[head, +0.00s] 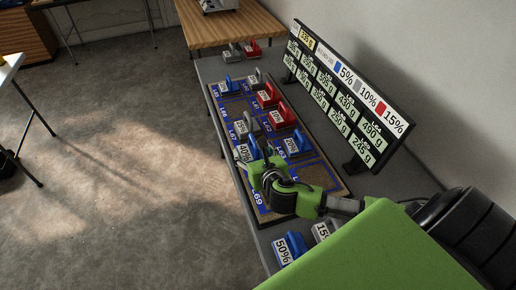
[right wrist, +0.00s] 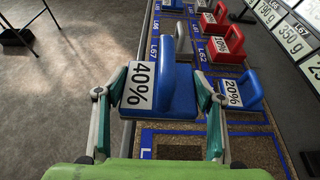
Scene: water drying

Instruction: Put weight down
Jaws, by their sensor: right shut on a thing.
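My right gripper (head: 262,166) reaches over the brown board with blue grid lines (head: 322,176). It is shut on a blue weight labelled 40% (head: 244,152). In the right wrist view, the fingers (right wrist: 160,100) press on both sides of this blue weight (right wrist: 178,98). It is over the near left column of the board, and I cannot tell if it touches the board. A blue weight labelled 20% (head: 297,144) stands to its right, and a grey weight (head: 240,130) stands just behind it. My left gripper is not in view.
Red weights (head: 280,117) and others stand farther back on the board. Blue (head: 291,246) and grey (head: 323,230) weights stand on the grey table in front. A display with weights in grams (head: 345,95) rises along the right side. Floor is open at left.

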